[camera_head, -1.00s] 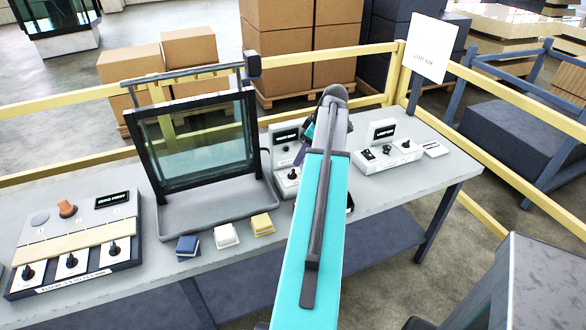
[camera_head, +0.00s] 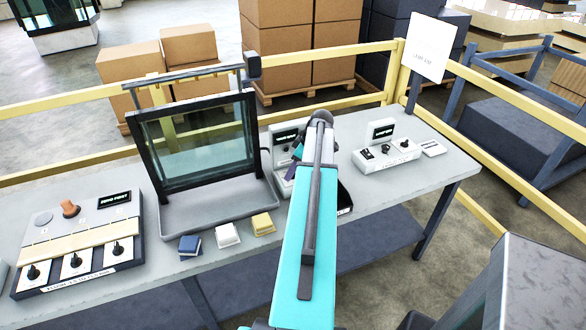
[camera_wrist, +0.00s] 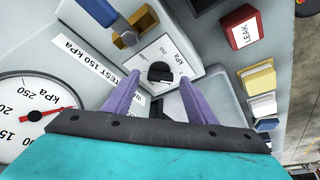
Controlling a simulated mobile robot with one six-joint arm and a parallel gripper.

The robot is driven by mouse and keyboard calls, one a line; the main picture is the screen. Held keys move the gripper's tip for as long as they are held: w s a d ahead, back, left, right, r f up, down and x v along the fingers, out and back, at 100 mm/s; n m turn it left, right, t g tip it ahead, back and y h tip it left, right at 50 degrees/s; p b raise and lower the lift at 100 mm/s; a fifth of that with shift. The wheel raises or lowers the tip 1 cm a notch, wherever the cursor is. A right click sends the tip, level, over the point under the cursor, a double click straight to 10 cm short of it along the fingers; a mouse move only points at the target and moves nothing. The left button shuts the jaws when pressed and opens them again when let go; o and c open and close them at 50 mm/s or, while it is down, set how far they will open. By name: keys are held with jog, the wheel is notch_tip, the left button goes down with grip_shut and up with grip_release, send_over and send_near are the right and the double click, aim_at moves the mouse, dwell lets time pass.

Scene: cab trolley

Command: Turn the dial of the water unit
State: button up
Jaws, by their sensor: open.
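The water unit (camera_head: 280,134) is a grey box with a small dark display, standing behind my arm in the head view and partly hidden by it. In the wrist view a black dial knob (camera_wrist: 160,72) sits on a white square plate marked kPa. My gripper (camera_wrist: 158,85) is open, with its two purple fingers apart, one to each side of the knob's image. The knob shows between the fingertips, and I see no finger closed on it. A white label reading TEST 150 kPa (camera_wrist: 112,72) lies beside the plate. In the head view my gripper (camera_head: 296,158) is mostly hidden by my arm.
A pressure gauge with a red needle (camera_wrist: 35,115) and a red LEAK block (camera_wrist: 243,30) flank the dial. A glass-panelled frame (camera_head: 195,140) and a panel with several knobs (camera_head: 75,245) stand left. Another unit with knobs (camera_head: 385,152) stands right.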

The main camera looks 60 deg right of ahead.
jog(key=shift+f, duration=0.1)
jog(key=c, duration=1)
jog(key=shift+a, duration=0.1)
jog(key=shift+c, duration=0.4)
